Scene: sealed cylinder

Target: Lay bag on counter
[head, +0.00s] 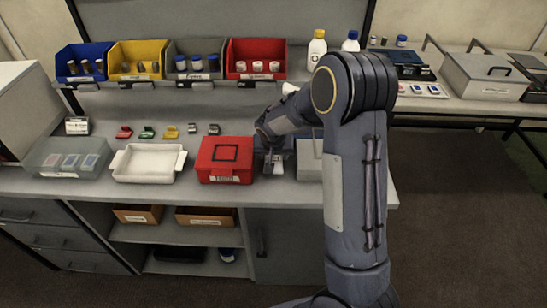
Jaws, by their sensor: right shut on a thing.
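My forearm and the gripper's own body hide much of the grip. From this view I cannot tell whether the bag's underside rests fully on the counter. My left gripper is not in view.
A white tray (149,177) and a translucent box (67,158) stand left of the bag. A grey box (308,160) is to the right, partly behind my arm. Small coloured clips lie behind. Blue, yellow, grey and red bins (257,60) line the raised shelf.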

